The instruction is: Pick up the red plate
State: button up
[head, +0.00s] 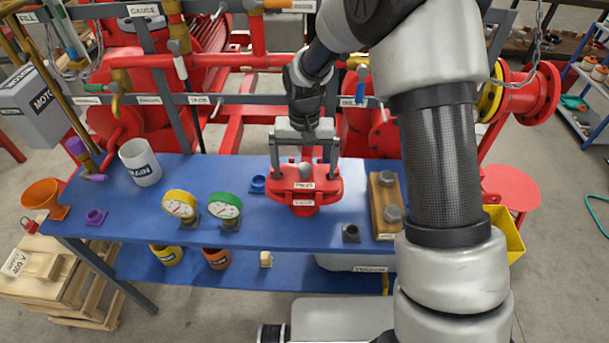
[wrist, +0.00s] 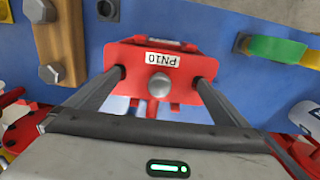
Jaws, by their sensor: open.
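The red plate (head: 322,185) is a flat red piece with a white label and a grey bolt head in its middle. It sits on a red body with another label, on the blue bench (head: 120,225). In the wrist view the red plate (wrist: 130,58) reads "PN10" upside down. My gripper (head: 304,172) is open and points down, with one finger toward each end of the plate. In the wrist view my gripper (wrist: 160,82) has its fingertips by the plate's two ends; I cannot tell whether they touch it. The fingers hide parts of the ends.
A wooden block with bolts (head: 377,205) stands right of the plate. Grey rails and red pipework rise behind. The front middle of the bench is mostly clear.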

jog(key=shift+f, duration=0.55)
jog(key=c, duration=1.4)
jog(key=shift+o, duration=0.2)
jog(key=shift+r, duration=0.1)
jog(key=shift+w+r, duration=0.1)
